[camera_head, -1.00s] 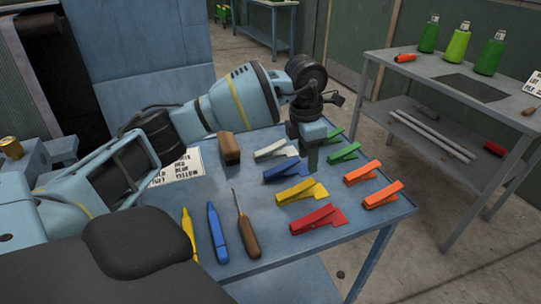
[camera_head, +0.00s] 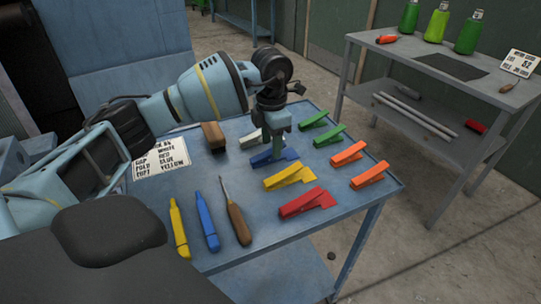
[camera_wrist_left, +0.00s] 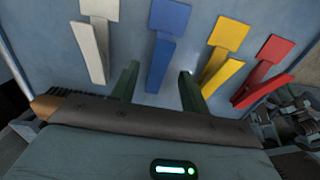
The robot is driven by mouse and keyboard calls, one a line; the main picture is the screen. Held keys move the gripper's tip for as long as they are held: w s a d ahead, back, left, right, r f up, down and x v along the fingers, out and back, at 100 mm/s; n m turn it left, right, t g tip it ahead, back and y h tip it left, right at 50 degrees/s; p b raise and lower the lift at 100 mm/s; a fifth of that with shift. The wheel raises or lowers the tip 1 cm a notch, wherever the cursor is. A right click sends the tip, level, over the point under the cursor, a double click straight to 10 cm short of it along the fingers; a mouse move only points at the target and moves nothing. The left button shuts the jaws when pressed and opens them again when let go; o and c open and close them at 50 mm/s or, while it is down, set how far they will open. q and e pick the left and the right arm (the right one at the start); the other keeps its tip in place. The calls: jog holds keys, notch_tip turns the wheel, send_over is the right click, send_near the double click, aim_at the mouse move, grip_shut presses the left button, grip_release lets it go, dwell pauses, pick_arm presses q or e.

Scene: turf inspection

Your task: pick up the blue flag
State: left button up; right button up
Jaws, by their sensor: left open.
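The blue flag (camera_head: 262,160) lies on the blue table among other coloured flags, partly hidden behind my left gripper in the head view. My left gripper (camera_head: 278,153) points down over it, open. In the left wrist view, the blue flag (camera_wrist_left: 168,17) lies between the lines of the two green-grey fingers (camera_wrist_left: 160,90), with its narrow end reaching toward the gap. The fingers are apart and hold nothing. I cannot tell the exact height of the fingertips above the flag. My right gripper is not in view.
A white flag (camera_wrist_left: 95,50) and a yellow flag (camera_wrist_left: 222,45) flank the blue one. A red flag (camera_head: 308,202), orange flags (camera_head: 349,153) and green flags (camera_head: 314,120) lie nearby. A screwdriver (camera_head: 239,222) and markers lie at the front. A shelf with bottles (camera_head: 468,35) stands right.

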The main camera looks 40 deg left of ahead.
pick_arm(q)
jog(key=shift+a+f, duration=0.1)
jog(key=shift+f, duration=1.65)
jog(key=c, duration=0.9)
notch_tip(320, 180, up, 10)
